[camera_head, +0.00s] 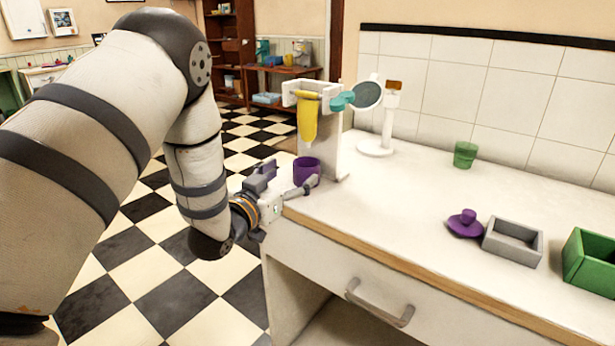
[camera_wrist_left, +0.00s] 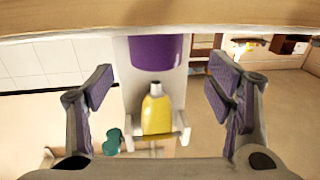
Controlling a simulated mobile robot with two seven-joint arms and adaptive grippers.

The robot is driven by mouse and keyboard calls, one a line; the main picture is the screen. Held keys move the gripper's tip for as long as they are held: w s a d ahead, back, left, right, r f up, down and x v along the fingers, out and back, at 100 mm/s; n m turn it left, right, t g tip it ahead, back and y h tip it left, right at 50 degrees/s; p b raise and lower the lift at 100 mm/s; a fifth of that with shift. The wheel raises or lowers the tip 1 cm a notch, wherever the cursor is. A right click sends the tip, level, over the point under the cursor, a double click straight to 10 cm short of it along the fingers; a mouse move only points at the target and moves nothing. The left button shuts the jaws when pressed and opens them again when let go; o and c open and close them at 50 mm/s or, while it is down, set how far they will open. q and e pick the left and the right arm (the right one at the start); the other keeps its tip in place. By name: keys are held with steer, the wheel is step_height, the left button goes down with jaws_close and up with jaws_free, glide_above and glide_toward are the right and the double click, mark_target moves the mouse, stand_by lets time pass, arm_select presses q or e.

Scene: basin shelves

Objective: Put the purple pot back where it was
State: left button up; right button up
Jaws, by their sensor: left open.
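The purple pot (camera_head: 306,168) stands upright near the left end of the white counter, at the foot of the white stand and below the yellow bottle (camera_head: 308,118). In the left wrist view, which looks upside down, the pot (camera_wrist_left: 155,52) shows ahead, between the lines of the two fingers. My left gripper (camera_head: 288,177) is open, low over the counter edge, with its fingers pointing toward the pot. In the left wrist view its fingers (camera_wrist_left: 163,84) are wide apart with nothing held between them. Contact with the pot cannot be told. My right gripper is out of view.
The white stand (camera_head: 329,150) rises close behind the pot. A white post with a round grey disc (camera_head: 368,95) stands beyond. A green cup (camera_head: 465,155), purple lid-like piece (camera_head: 465,224), grey box (camera_head: 513,243) and green box (camera_head: 592,262) are on the right. The middle counter is clear.

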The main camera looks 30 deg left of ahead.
mark_target(299, 169)
arm_select(q)
steer(key=w, duration=0.5)
steer(key=shift+d, duration=0.1)
steer(key=c, duration=1.2)
steer(key=shift+r, duration=0.15)
